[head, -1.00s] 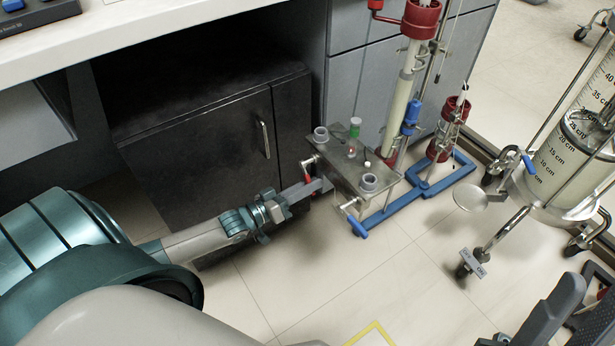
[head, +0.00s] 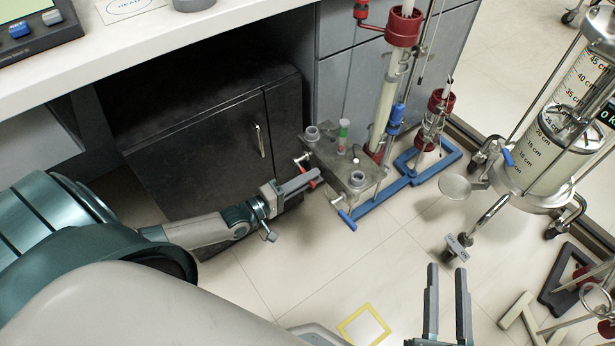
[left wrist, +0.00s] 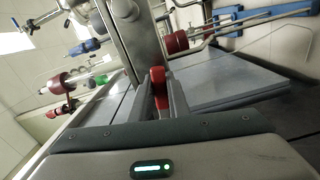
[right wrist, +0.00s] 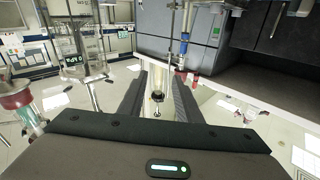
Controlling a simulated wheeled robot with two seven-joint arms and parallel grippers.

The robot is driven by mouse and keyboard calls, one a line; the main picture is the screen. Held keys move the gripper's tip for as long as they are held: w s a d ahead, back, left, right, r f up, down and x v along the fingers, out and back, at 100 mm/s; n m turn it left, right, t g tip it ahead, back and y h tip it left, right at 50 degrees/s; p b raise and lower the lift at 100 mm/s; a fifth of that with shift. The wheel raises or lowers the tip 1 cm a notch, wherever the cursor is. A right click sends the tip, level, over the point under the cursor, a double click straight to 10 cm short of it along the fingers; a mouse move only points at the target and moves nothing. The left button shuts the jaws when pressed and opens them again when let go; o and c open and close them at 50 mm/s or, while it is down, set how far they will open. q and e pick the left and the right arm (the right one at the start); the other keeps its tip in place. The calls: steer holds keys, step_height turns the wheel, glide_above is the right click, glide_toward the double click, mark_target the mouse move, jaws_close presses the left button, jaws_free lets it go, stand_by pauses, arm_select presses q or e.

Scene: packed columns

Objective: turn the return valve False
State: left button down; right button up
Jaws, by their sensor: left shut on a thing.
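A metal box (head: 325,165) stands low beside the dark cabinet. It has one valve with a red handle (head: 313,182) on its left side and one with a blue handle (head: 347,220) at its front. My left gripper (head: 306,183) is shut on the red handle. No label shows which valve is the return valve. My right gripper (head: 447,274) is open and empty at the lower right, well apart from the box. Its parted fingers also show in the right wrist view (right wrist: 157,88).
A blue stand (head: 400,187) with a tall column (head: 387,105) rises behind the box. A large graduated cylinder (head: 558,140) on wheels stands at the right. The dark cabinet (head: 190,145) is close to my left arm.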

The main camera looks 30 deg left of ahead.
arm_select(q)
steer(key=shift+r+n+p, duration=0.3)
steer(key=shift+r+n, duration=0.3)
steer(key=shift+n, duration=0.4)
arm_select(e)
steer(key=shift+w+d+f+g+h, duration=0.1)
steer(key=shift+d+f+g+h, duration=0.1)
steer(key=shift+f+g, duration=0.4)
steer(key=shift+d+f+g+h, duration=0.1)
steer(key=shift+f+g+h, duration=0.15)
steer(key=shift+f, duration=0.5)
arm_select(q)
steer(key=c, duration=1.7)
jaws_free()
